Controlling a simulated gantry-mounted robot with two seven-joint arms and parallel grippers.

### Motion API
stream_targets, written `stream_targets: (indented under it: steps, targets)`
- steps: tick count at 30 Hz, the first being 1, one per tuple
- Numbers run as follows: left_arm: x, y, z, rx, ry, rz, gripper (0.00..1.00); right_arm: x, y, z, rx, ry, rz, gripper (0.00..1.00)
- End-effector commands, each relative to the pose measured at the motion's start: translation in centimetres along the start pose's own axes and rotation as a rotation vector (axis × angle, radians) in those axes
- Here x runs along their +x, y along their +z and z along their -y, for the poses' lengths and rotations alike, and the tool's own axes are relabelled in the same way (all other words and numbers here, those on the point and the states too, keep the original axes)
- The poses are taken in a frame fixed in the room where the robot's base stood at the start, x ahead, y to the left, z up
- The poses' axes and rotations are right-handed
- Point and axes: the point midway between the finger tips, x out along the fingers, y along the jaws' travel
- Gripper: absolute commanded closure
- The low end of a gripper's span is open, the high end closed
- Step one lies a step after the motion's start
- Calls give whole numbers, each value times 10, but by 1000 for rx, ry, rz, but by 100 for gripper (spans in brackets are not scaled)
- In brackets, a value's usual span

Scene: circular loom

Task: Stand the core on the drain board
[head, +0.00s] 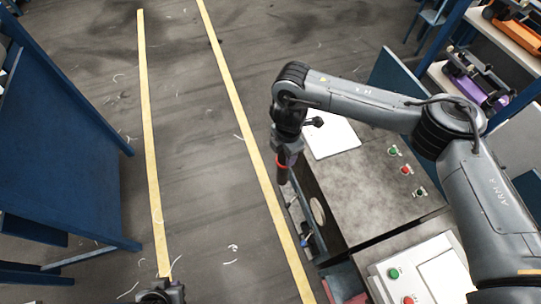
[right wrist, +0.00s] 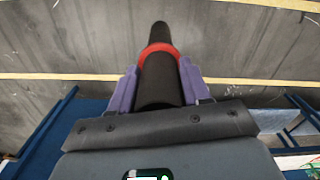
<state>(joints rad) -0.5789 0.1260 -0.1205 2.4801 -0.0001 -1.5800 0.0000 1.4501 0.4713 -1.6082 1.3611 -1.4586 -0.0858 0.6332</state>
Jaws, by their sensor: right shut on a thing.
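My right gripper (head: 287,156) points down in the head view, left of the grey machine top. It is shut on the core (head: 283,177), a dark cylinder with a red ring, which hangs roughly upright below it. In the right wrist view the purple fingers of the right gripper (right wrist: 158,82) clasp the core (right wrist: 157,62) on both sides. The red ring sits just beyond the fingers, and the dark end sticks out over the floor. I cannot make out a drain board for certain in either view.
A grey machine top (head: 375,190) with green and red buttons lies at the right. A white panel (head: 333,137) lies at its far end. A narrow recess with small items (head: 303,222) runs along its left edge. Blue panels (head: 55,130) stand at the left; floor between is open.

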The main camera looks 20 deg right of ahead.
Motion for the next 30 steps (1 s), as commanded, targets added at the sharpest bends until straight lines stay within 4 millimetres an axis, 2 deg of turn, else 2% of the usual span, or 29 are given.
stream_targets:
  steps: [8,11,15,22,27,30]
  targets:
    - [-12,-4,1,1,-2,0,100,20,77,27,-439,-3,-1,100]
    - [-16,-5,1,0,-1,0,100,31,114,46,-578,-5,-1,100]
    - [-24,-8,1,-4,2,-1,100,45,169,84,-725,-6,0,100]
    - [-32,-11,-1,-11,9,-2,100,56,237,143,-807,-4,2,100]
    - [-35,-12,-1,-11,9,-1,100,57,267,174,-819,-2,1,100]
    - [-36,-12,-1,-11,8,-1,100,57,278,184,-821,0,2,100]
